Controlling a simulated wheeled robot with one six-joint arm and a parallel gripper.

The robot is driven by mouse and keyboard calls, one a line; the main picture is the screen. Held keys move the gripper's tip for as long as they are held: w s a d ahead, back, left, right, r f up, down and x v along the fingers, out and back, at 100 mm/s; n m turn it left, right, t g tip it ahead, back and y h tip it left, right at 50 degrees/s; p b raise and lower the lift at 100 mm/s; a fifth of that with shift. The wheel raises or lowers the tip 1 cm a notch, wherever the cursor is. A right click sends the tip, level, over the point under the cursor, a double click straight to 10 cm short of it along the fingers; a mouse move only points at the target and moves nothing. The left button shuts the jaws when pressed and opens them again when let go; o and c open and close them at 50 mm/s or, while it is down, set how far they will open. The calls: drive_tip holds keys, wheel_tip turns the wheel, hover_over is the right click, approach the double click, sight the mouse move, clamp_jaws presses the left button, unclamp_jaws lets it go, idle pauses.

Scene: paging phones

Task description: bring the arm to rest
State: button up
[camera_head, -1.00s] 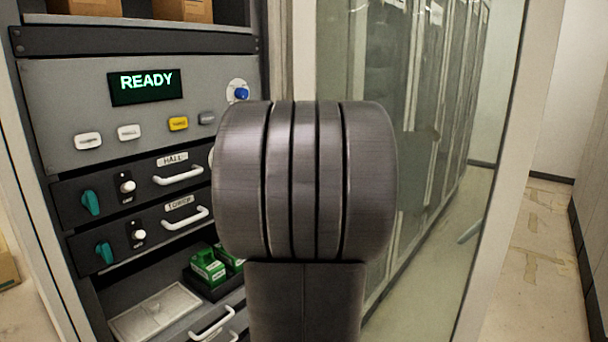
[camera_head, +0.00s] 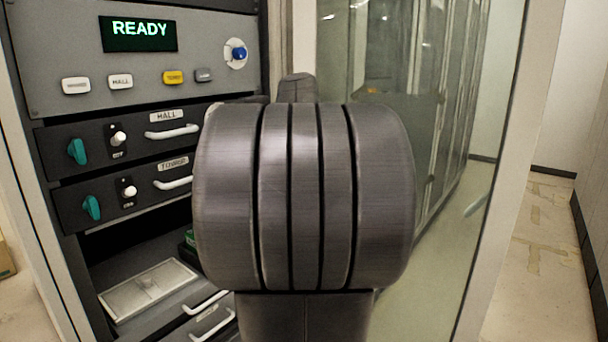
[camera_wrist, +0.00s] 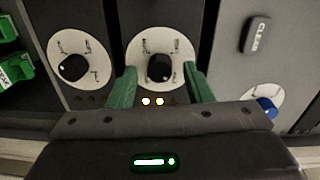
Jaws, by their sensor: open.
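My gripper (camera_wrist: 160,88) shows in the wrist view with its two green fingers spread apart. In that picture the fingers stand on either side of a black knob (camera_wrist: 159,68) on a white dial (camera_wrist: 135,50). I cannot tell whether they touch it. Nothing shows gripped between them. In the head view my grey arm fills the middle, and my gripper is hidden there.
In the head view the rack panel has a READY display (camera_head: 138,34), a blue knob (camera_head: 239,54) and a yellow button (camera_head: 173,77). Drawers with white handles (camera_head: 172,131) lie below. A glass-fronted cabinet (camera_head: 400,120) stands behind my arm. Open floor (camera_head: 530,270) shows at right.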

drive_tip(key=n+b, duration=0.2)
drive_tip(key=n, duration=0.3)
drive_tip(key=shift+r, duration=0.1)
idle(0.5)
